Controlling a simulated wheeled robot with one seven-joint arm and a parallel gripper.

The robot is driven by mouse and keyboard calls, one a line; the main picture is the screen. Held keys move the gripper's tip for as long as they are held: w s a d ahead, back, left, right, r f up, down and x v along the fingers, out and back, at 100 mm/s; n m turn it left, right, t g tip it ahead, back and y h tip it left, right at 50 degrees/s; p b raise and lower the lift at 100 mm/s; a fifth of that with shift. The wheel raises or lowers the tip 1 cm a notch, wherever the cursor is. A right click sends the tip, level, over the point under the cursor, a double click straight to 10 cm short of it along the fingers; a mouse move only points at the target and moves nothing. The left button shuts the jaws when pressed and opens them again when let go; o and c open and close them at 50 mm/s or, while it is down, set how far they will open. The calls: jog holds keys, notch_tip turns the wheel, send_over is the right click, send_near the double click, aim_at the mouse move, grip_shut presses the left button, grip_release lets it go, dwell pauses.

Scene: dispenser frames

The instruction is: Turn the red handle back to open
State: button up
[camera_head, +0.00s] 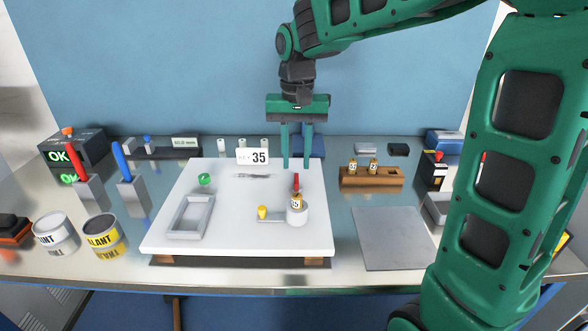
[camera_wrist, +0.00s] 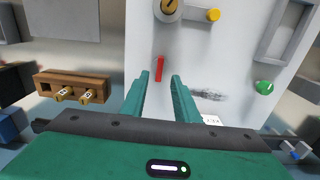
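A short red handle (camera_head: 297,181) stands up from the white board (camera_head: 250,222), just behind a pale round holder (camera_head: 297,217) that carries a small vial tagged 35 (camera_head: 296,200). In the wrist view the red handle (camera_wrist: 160,68) shows between and just beyond my fingertips. My gripper (camera_head: 296,166) points down above and behind the red handle in the head view. Its two green fingers are apart, with nothing between them; the wrist view also shows them spread (camera_wrist: 160,80). I see no contact with the handle. Another red lever (camera_head: 73,161) stands on a grey block at the left.
A yellow knob (camera_head: 262,212), green knob (camera_head: 204,179), grey tray (camera_head: 170,215) and card reading 35 (camera_head: 252,157) are on the board. A wooden rack (camera_head: 371,183) with vials stands right. A blue lever (camera_head: 122,161) and two cans (camera_head: 103,236) are left.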

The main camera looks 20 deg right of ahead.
aim_at(296, 177)
notch_tip(296, 177, up, 6)
jog(key=shift+r, duration=0.2)
dwell(0.4)
jog(key=shift+m, duration=0.9)
jog(key=s+d+f, duration=0.4)
jog(key=s+d, duration=0.1)
jog(key=s, duration=0.4)
jog(key=s+d+f, duration=0.4)
jog(key=s+d, duration=0.1)
jog(key=s, duration=0.4)
jog(key=s+d+f, duration=0.4)
jog(key=s+d, duration=0.2)
jog(key=s, duration=0.3)
jog(key=shift+s+f, duration=0.1)
jog(key=shift+f, duration=0.3)
